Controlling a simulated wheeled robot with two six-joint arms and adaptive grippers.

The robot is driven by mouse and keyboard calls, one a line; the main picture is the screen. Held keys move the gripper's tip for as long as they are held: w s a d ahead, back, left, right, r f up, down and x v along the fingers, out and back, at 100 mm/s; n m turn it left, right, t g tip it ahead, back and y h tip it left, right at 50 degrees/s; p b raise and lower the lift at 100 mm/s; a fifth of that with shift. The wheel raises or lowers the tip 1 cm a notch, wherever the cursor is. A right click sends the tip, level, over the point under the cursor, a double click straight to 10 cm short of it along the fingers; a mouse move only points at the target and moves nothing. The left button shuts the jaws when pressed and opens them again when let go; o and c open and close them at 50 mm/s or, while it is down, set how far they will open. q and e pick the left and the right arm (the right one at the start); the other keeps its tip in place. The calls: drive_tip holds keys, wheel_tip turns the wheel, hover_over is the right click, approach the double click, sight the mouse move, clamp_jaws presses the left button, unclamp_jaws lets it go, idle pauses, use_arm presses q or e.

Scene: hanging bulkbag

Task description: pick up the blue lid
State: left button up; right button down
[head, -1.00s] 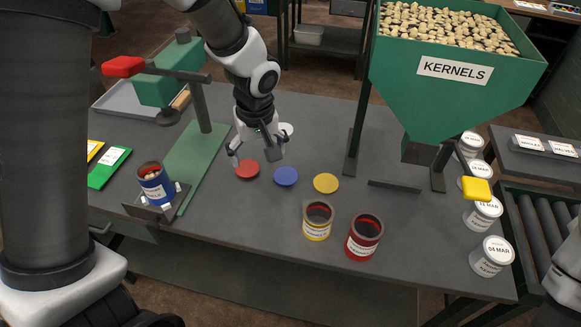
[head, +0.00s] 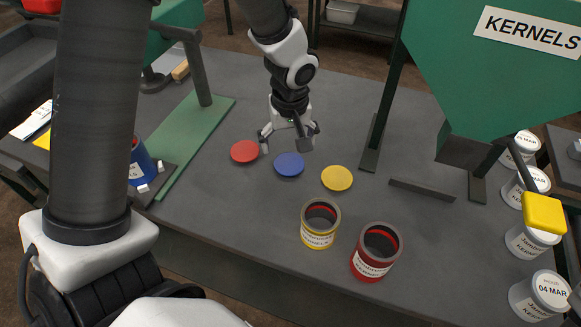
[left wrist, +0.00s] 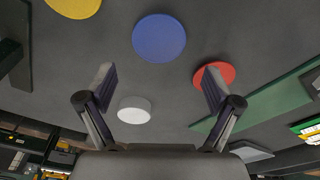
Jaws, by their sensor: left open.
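The blue lid (head: 289,164) lies flat on the dark grey table between the red lid (head: 244,151) and the yellow lid (head: 337,178). My left gripper (head: 287,145) is open and empty, pointing down just behind the blue lid in the head view. In the left wrist view the blue lid (left wrist: 159,38) shows ahead of the spread fingers (left wrist: 158,80), roughly midway between them and apart from both. The red lid (left wrist: 214,75) is partly covered by one finger there. A white lid (left wrist: 134,110) lies nearer the palm. My right gripper is out of view.
A green stand (head: 190,140) with a blue can (head: 141,165) is left.

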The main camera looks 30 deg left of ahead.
sight(289, 163)
use_arm(q)
wheel_tip(289, 163, down, 5)
drive_tip(key=shift+d+f, duration=0.15)
drive_tip(key=shift+f, duration=0.05)
drive_tip(key=shift+w+f, duration=0.1)
drive_tip(key=shift+f, duration=0.25)
drive_tip(key=shift+r, duration=0.1)
drive_tip(key=c, duration=0.7)
